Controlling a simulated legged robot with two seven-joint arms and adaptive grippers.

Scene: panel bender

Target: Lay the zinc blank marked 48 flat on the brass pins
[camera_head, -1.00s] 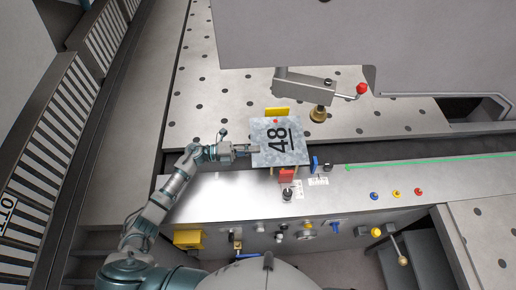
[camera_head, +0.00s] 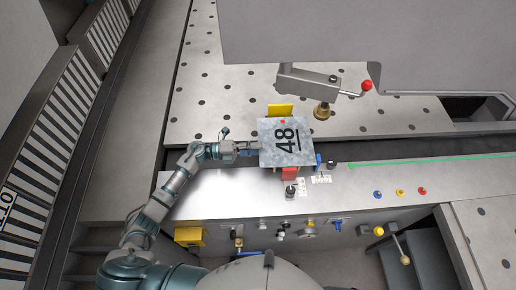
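The zinc blank (camera_head: 273,153) is a grey square plate marked 48, over the front edge of the perforated table. My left gripper (camera_head: 256,149) is at its left edge and appears shut on it. The fingertips are partly hidden at the plate's edge. The brass pins cannot be made out; the plate covers the spot beneath it, so I cannot tell whether it touches them. A yellow block (camera_head: 280,110) is at its far edge, a red block (camera_head: 290,173) at its near edge and a blue piece (camera_head: 319,161) at its right. My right gripper is not in view.
A grey arm with a red-knobbed lever (camera_head: 366,86) and a brass foot (camera_head: 322,111) stands behind the plate. A large grey machine body (camera_head: 400,40) overhangs the back. Buttons and knobs line the front panel (camera_head: 350,213). The perforated table (camera_head: 215,100) is clear at left.

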